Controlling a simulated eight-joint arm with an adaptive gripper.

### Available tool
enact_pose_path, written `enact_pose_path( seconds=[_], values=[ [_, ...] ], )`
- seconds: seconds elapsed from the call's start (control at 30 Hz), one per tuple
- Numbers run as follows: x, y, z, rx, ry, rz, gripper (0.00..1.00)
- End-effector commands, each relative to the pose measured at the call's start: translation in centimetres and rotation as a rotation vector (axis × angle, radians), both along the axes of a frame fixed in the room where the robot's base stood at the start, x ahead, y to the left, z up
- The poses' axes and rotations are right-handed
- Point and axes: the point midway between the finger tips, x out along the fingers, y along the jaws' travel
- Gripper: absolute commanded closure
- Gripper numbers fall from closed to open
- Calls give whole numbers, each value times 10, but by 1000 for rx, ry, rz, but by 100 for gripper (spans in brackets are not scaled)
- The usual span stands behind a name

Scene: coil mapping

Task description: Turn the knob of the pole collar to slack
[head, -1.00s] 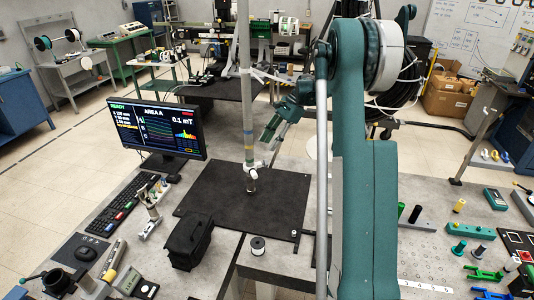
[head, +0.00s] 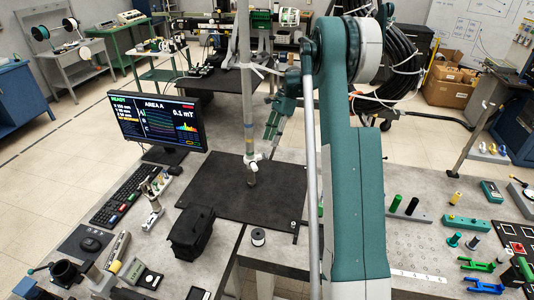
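A pale upright pole (head: 245,95) stands over the black mat (head: 215,190). A small white collar (head: 251,160) with a side knob sits near the pole's lower end. The knob is too small to tell how far it is turned. My gripper (head: 271,130) is dark green and hangs just right of the pole, above the collar's height in the head view. It looks apart from the collar. Its fingers are small and seen from the side, so their opening cannot be told. No held object shows.
A monitor (head: 160,121) and keyboard (head: 118,202) stand left of the mat. A black bag-like box (head: 191,233) and a white-topped spool (head: 258,237) lie in front. Green and black parts (head: 408,206) stand right of my arm. A white tie with a cable crosses the upper pole.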

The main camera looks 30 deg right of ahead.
Motion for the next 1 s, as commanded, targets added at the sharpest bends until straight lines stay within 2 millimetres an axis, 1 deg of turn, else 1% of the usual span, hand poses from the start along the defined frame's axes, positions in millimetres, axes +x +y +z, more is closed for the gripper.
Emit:
enact_pose_path(
  seconds=[0.27,0.47,0.67,1.0],
  values=[
    [0,0,0,0,0,0,64],
    [0,3,-6,0,0,1,64],
    [-1,10,-22,0,0,1,64],
    [-4,25,-58,0,0,1,64]
  ],
)
